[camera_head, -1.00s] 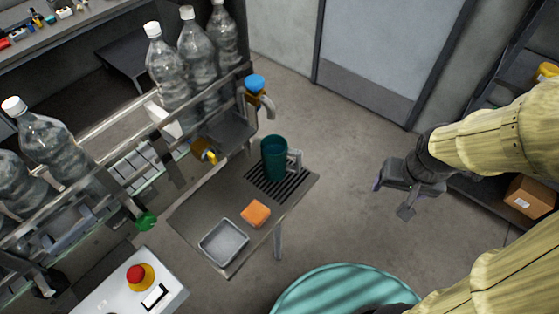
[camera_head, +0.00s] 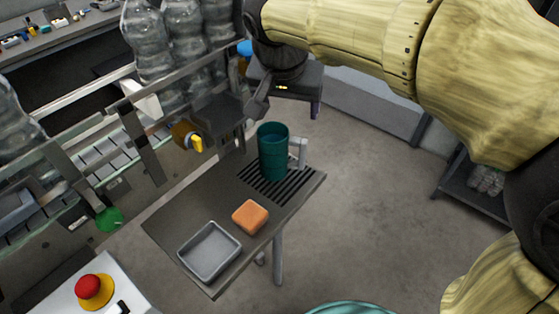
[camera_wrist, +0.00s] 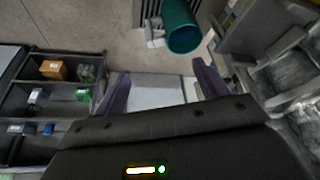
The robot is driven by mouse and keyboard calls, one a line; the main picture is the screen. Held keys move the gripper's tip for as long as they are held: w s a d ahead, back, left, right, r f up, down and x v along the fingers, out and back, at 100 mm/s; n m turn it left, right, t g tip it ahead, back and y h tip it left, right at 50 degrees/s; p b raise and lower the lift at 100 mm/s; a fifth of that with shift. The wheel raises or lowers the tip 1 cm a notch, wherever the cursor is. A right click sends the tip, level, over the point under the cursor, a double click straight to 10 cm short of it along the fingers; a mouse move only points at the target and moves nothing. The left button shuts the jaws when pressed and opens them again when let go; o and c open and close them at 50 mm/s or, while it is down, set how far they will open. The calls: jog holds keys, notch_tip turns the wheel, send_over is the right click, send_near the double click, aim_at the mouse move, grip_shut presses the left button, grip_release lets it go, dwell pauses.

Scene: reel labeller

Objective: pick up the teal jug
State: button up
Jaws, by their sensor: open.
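The teal jug (camera_head: 272,152) stands upright on the black slotted grate of a small grey side table (camera_head: 180,215). Its grey handle (camera_head: 298,152) points right in the head view. My gripper (camera_head: 285,108) is above the jug, apart from it, with a gap between. In the wrist view the jug (camera_wrist: 181,27) shows at the top, beyond the purple fingers (camera_wrist: 160,92), which are spread apart with nothing between them. The jug's rim faces the wrist camera.
An orange sponge-like block (camera_head: 250,216) and a shallow grey tray (camera_head: 210,251) lie on the same table. Large clear bottles (camera_head: 183,40) stand on the machine at left. A red button (camera_head: 94,290) sits at lower left. Open floor (camera_head: 370,210) lies to the right.

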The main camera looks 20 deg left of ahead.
send_near(296, 140)
jog(key=x, duration=0.5)
jog(key=shift+a+f, duration=0.15)
jog(key=shift+f, duration=0.15)
jog(key=shift+f, duration=0.1)
jog(key=p+x, duration=0.1)
jog(key=x, duration=0.4)
jog(key=shift+w+d, duration=0.1)
jog(key=shift+d, duration=0.1)
dwell(0.4)
grip_shut()
